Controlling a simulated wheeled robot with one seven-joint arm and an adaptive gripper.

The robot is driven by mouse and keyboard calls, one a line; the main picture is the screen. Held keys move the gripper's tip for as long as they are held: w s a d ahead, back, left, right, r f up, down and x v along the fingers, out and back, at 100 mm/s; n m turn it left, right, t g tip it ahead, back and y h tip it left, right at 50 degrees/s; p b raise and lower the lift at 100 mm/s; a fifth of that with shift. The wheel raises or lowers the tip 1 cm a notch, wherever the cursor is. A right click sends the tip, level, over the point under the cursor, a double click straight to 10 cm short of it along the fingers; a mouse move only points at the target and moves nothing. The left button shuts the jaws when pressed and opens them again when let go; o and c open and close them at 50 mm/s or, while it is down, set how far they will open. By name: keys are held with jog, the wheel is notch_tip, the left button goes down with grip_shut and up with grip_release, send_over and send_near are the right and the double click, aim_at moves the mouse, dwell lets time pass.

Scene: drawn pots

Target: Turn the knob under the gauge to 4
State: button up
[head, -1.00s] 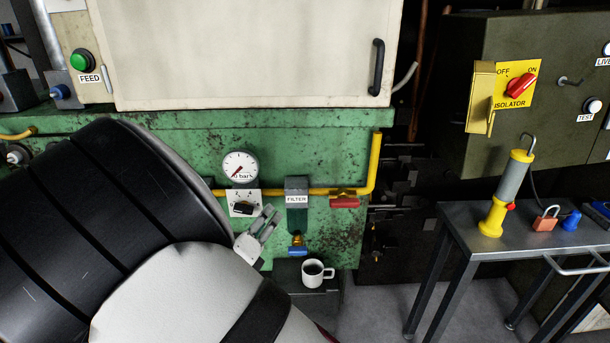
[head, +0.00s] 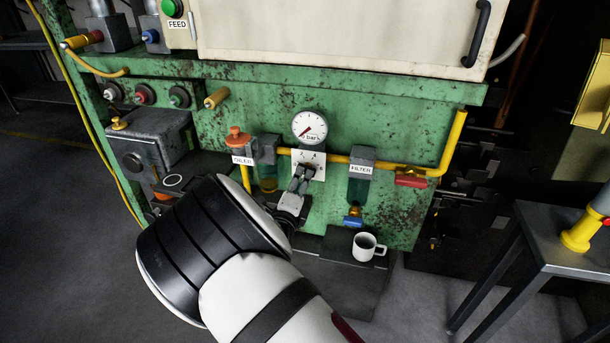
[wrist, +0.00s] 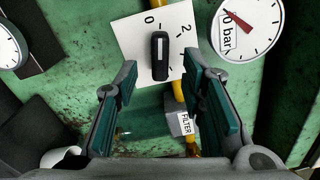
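The knob (wrist: 160,56) is a black bar with a white line, on a white plate (wrist: 137,35) that reads 0 and 2 in the wrist view. The line runs upright there, a little right of the 0. The 4 is not readable there. The round gauge (head: 309,127) sits just above the plate in the head view; its needle points lower left. My gripper (wrist: 160,78) is open, with one finger on each side of the knob in the wrist view. I cannot tell if they touch it. In the head view my gripper (head: 301,178) largely covers the knob.
A filter (head: 361,168) with a blue valve (head: 353,221) hangs right of the plate, and an oiler (head: 240,143) stands left. A yellow pipe (head: 440,160) runs behind. A mug (head: 366,246) stands below right. A grey table (head: 560,235) is at right.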

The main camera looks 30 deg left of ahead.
aim_at(304, 174)
jog(key=shift+x, duration=2.1)
grip_shut()
